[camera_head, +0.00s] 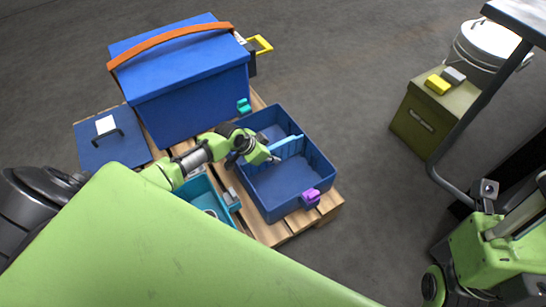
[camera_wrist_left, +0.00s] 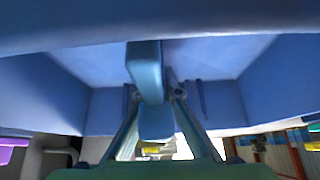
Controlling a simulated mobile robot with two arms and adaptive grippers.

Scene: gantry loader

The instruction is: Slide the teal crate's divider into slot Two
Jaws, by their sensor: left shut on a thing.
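A blue crate (camera_head: 262,208) sits on the pallet's right side with a light blue divider (camera_head: 288,147) across its inside. My left gripper (camera_head: 262,155) is over this crate at the divider's left end. In the left wrist view, its two fingers (camera_wrist_left: 156,95) close on a blue piece of the divider (camera_wrist_left: 147,72), with blue crate walls around. The teal crate (camera_head: 232,207) is left of the blue crate, largely hidden by my green body and left arm. Slot labels cannot be read. My right arm shows at the lower right; its fingers do not show.
A big blue box (camera_head: 190,90) with an orange strap (camera_head: 170,43) stands behind on the pallet (camera_head: 270,232). A blue lid (camera_head: 110,135) lies at left. A purple clip (camera_head: 311,196) is on the crate's front wall. An olive box (camera_head: 420,118) stands at right; floor between is clear.

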